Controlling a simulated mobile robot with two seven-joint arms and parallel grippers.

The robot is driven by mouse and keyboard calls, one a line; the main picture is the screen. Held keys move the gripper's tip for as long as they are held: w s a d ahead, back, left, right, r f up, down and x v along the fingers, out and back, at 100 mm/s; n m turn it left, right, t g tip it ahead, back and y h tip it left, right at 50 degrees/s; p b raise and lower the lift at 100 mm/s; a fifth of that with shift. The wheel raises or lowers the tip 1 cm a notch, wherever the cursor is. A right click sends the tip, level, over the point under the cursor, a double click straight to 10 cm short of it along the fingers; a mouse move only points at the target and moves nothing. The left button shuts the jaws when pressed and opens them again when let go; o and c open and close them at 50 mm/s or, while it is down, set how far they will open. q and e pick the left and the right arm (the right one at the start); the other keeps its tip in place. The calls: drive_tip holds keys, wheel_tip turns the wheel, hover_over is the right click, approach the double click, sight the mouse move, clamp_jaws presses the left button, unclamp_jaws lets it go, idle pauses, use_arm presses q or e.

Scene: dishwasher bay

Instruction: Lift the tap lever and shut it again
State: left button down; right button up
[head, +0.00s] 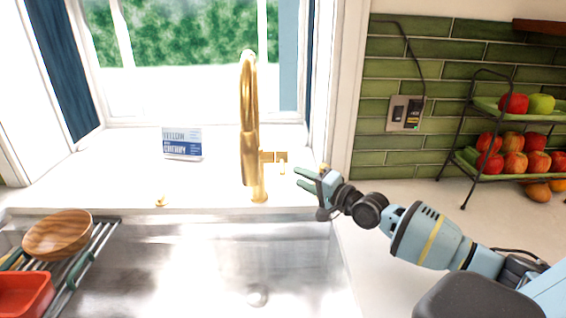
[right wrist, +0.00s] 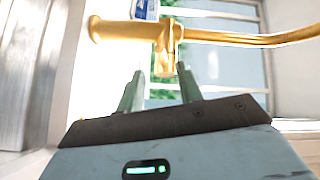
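The gold tap (head: 249,120) stands behind the sink, with a side handle and a short tap lever (head: 282,163) on its right. In the right wrist view the tap (right wrist: 115,29) runs across the top, and the lever (right wrist: 164,60) points down toward my fingers. My right gripper (head: 299,178) is just right of the lever. In the right wrist view my right gripper (right wrist: 160,70) is open, its fingertips apart with the lever's end in line with the gap. I cannot tell whether they touch it. My left gripper is not in view.
The steel sink (head: 190,265) lies in front, with a dish rack (head: 95,252) holding a wooden bowl (head: 57,234) and a red container (head: 24,294) at left. A blue-and-white box (head: 182,144) stands left of the tap. A fruit stand (head: 478,143) is on the right counter.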

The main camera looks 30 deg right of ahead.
sight(282, 166)
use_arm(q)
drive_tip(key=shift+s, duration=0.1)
use_arm(e)
drive_tip(key=shift+r, duration=0.1)
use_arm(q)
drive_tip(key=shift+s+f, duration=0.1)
use_arm(e)
drive_tip(key=shift+a, duration=0.15)
